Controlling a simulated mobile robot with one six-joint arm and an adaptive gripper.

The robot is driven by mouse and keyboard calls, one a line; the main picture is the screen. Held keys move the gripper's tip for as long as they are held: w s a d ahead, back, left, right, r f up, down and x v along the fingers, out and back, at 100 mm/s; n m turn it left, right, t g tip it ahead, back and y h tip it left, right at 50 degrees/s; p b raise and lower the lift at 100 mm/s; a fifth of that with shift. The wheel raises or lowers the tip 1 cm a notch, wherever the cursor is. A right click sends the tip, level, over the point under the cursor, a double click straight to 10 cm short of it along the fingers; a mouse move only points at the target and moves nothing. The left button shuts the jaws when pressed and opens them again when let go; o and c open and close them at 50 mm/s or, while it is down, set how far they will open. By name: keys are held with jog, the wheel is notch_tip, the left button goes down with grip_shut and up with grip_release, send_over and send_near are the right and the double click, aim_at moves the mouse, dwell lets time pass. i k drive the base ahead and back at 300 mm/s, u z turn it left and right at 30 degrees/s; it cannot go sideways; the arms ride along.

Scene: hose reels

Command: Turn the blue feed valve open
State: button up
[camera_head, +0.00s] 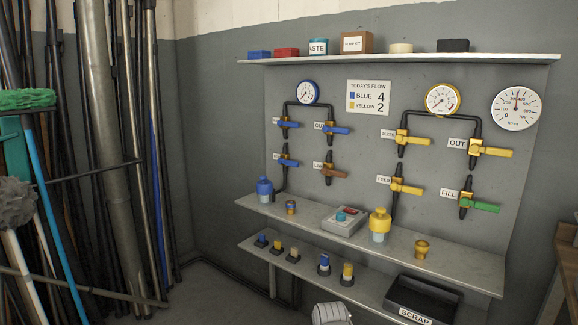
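The blue valve group is on the grey wall panel, left of the flow sign. Its lower left valve has a blue lever (288,162) pointing right, across its upright pipe. The small label beside it is partly hidden and too small to read, so I cannot confirm which blue valve is the feed. Above it is another blue lever (288,125). To the right are a blue lever (336,130) beside a partly hidden label and a brown lever (335,173) below. All point right. My gripper's fingers are not visible.
A yellow-levered group has a FEED lever (407,188) and a green FILL lever (486,207). A shelf (460,262) below holds a blue bottle (264,190), a yellow bottle (380,224) and small cups. A SCRAP bin (421,300) stands lower. Poles and pipes (100,120) crowd the left.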

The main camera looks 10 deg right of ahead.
aim_at(280, 161)
jog(key=z, duration=0.05)
jog(key=k, duration=0.65)
jog(key=u, duration=0.4)
jog(key=i, duration=0.85)
jog(key=u, duration=0.45)
jog(key=i, duration=0.9)
jog(key=z, duration=0.55)
